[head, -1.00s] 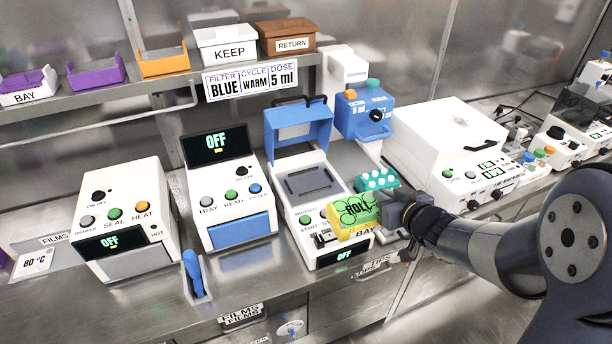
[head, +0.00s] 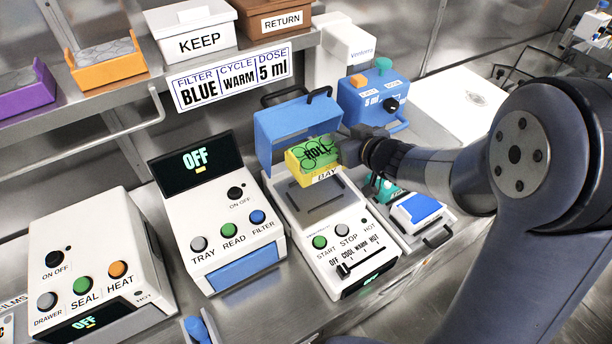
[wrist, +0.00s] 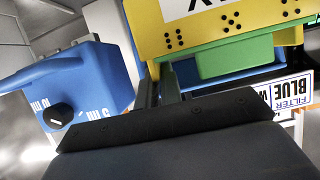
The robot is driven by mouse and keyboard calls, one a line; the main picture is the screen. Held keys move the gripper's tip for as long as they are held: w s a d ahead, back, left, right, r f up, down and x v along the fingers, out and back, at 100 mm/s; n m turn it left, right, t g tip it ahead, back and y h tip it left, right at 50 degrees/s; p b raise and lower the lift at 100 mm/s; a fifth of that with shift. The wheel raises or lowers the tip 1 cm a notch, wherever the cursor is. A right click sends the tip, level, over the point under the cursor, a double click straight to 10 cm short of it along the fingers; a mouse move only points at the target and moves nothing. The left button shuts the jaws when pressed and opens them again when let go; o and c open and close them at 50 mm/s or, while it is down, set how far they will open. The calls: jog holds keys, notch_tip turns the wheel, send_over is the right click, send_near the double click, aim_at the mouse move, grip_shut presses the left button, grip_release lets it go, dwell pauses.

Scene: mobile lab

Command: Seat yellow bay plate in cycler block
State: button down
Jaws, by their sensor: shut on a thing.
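The yellow bay plate (head: 324,172) has a green top marked "ROLL" and a "BAY" label. My gripper (head: 346,151) is shut on its right side and holds it above the rear of the cycler block. In the wrist view the yellow plate (wrist: 215,22) fills the upper right with its green part below, close to my gripper (wrist: 160,95). The white cycler (head: 299,239) has its blue lid (head: 266,138) raised. Its grey block (head: 320,201) shows in part below the plate; the rear of it is hidden. The cycler's front display looks dim green and is hard to read.
A blue dispenser (head: 372,108) stands just behind my gripper. A white reader (head: 215,215) and a sealer (head: 95,260) stand to the left. A teal item (head: 385,190) sits right of the cycler, partly behind my arm. KEEP (head: 190,30) and RETURN (head: 272,20) bins are on the shelf.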

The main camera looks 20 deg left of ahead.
notch_tip(320, 180, down, 10)
jog(key=shift+w+r+b, duration=0.1)
jog(key=shift+b, duration=0.65)
jog(key=shift+f, duration=0.25)
jog(key=c, duration=1.6)
grip_release()
jog(key=shift+r, duration=0.1)
jog(key=shift+r, duration=0.1)
jog(key=v, duration=1.2)
